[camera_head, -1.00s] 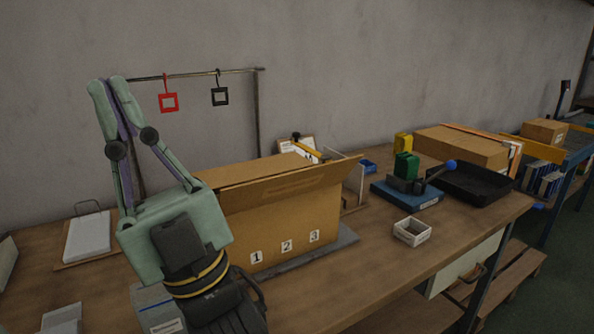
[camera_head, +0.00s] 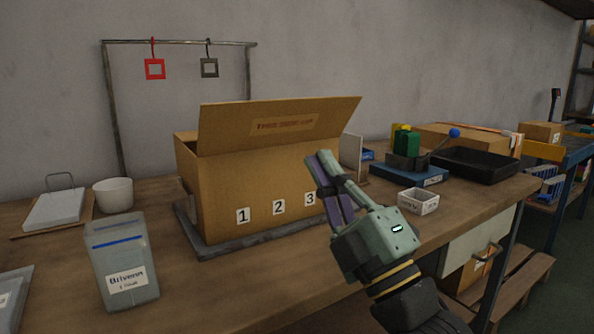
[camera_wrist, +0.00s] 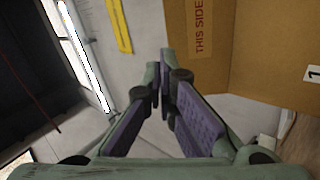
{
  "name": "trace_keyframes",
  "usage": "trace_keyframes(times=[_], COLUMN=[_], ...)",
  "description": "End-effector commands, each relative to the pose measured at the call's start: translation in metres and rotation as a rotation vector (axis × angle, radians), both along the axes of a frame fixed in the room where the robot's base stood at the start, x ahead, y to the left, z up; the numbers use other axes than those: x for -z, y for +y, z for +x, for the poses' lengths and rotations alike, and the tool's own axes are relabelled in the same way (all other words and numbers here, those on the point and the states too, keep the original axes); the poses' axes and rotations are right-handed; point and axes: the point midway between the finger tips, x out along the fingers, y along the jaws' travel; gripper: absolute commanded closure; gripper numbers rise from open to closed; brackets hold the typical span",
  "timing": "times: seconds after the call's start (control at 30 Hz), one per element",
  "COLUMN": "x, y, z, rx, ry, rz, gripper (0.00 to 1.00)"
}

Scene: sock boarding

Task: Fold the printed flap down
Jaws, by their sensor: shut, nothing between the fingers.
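A brown cardboard box (camera_head: 215,195) with the labels 1, 2 and 3 on its front stands on a grey base (camera_head: 260,235) on the bench. Its printed flap (camera_head: 275,124), marked with an orange "THIS SIDE UP" label, stands up along the front edge, leaning toward the camera. The flap (camera_wrist: 204,30) also shows in the wrist view, at the upper right. My gripper (camera_head: 316,160) is shut and empty, at the right end of the box's front, near the 3 label and below the flap. Whether it touches the box is unclear.
A white open tray (camera_head: 418,203) and a blue-based press with a green block (camera_head: 408,165) stand to the right. A labelled bin (camera_head: 122,265) and a white bowl (camera_head: 113,194) stand left. A rail with red (camera_head: 155,69) and dark square tags is behind.

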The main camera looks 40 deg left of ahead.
Motion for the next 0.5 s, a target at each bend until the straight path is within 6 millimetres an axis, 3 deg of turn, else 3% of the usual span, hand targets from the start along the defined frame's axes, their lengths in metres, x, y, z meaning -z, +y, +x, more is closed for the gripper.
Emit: trace_keyframes(times=[0.03, 0.13, 0.5], x=[0.02, 0.031, 0.018], y=[-0.008, -0.015, -0.007], z=[0.005, 0.009, 0.015], rx=[0.039, 0.086, 0.095], ry=[-0.029, -0.072, -0.084], rz=[-0.036, -0.09, -0.11], gripper=[1.0, 1.0, 1.0])
